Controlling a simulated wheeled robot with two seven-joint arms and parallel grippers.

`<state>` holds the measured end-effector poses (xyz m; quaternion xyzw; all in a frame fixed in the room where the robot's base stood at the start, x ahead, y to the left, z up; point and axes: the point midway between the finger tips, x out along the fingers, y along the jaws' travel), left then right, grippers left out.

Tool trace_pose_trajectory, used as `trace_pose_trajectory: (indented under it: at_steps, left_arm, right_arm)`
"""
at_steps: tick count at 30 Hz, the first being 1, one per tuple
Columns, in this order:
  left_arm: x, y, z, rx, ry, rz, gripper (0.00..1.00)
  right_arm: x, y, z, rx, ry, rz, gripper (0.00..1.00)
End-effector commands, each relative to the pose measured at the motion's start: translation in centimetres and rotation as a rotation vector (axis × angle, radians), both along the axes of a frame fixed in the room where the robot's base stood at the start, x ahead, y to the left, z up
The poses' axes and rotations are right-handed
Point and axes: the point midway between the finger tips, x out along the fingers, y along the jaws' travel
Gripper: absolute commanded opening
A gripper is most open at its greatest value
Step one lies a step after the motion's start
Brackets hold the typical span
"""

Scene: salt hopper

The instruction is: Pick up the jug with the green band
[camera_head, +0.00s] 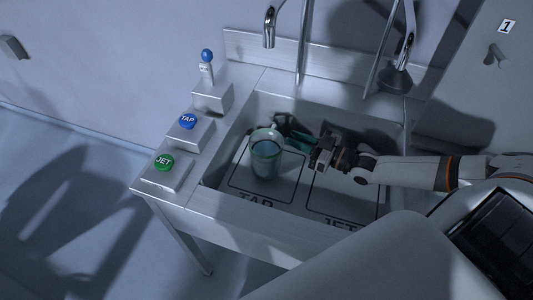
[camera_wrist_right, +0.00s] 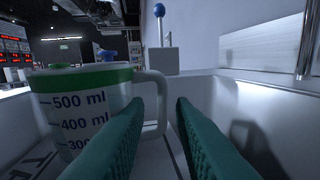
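A clear jug (camera_head: 266,158) with liquid in it stands upright in the sink, in the outlined TAP area. The right wrist view shows its green band (camera_wrist_right: 85,79) near the rim, dark millilitre marks, and a pale handle (camera_wrist_right: 157,105). My right gripper (camera_head: 287,134) reaches in from the right, beside the jug on its handle side. Its two teal fingers (camera_wrist_right: 160,105) are apart, with the handle showing in line with the gap between their tips. I cannot tell whether the left finger touches the jug. My left gripper is not in view.
The sink (camera_head: 222,172) has raised walls around the jug. An outlined JET area (camera_head: 340,205) lies to the right. A tap (camera_head: 269,35) and a spray head (camera_head: 396,80) hang above. A blue TAP button (camera_head: 188,120), green JET button (camera_head: 163,161) and blue-knobbed lever (camera_head: 207,57) stand left.

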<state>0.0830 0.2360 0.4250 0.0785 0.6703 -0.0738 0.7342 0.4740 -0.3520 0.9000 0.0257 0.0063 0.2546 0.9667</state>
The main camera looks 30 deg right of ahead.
Motion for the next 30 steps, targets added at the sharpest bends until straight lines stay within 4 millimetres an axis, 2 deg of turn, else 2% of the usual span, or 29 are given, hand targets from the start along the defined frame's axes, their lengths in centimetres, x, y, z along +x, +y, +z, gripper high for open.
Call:
trace_pose_trajectory:
  at_steps: [12,21,25,30]
  left_arm:
    - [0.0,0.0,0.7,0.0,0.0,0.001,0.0]
    - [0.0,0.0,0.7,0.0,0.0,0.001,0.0]
    - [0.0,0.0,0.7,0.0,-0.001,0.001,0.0]
    - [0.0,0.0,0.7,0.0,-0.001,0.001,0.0]
  right_arm:
    - [4.3,2.2,-0.3,0.002,-0.001,0.0,0.22]
    - [4.6,2.3,-0.5,0.0,0.001,0.0,0.22]
    - [4.6,2.3,-0.5,0.0,0.001,0.0,0.01]
    - [4.5,2.3,-0.5,0.0,0.001,0.0,0.0]
